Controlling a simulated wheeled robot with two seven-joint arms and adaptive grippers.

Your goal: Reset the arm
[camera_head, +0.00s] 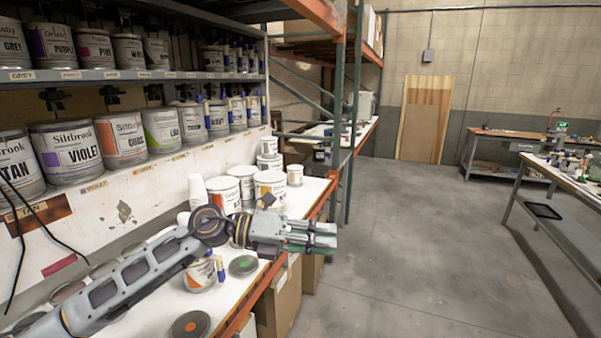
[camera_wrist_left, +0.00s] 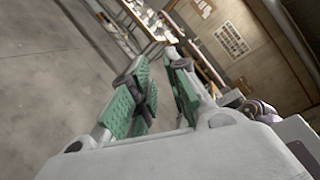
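My left arm (camera_head: 140,270) reaches in from the lower left, over the white counter. My left gripper (camera_head: 325,236) points right, just past the counter's front edge, above the floor. In the left wrist view, its green-padded fingers (camera_wrist_left: 161,85) stand apart with floor showing between them. Nothing is held between them. My right arm and gripper are not in view.
A white counter (camera_head: 222,311) holds paint cans, including one below my arm (camera_head: 201,274), and dark lids (camera_head: 190,326). Labelled cans fill the shelves (camera_head: 120,75) above. Cardboard boxes (camera_head: 278,302) stand beneath the counter. Open floor (camera_head: 430,260) lies to the right, before workbenches (camera_head: 500,135).

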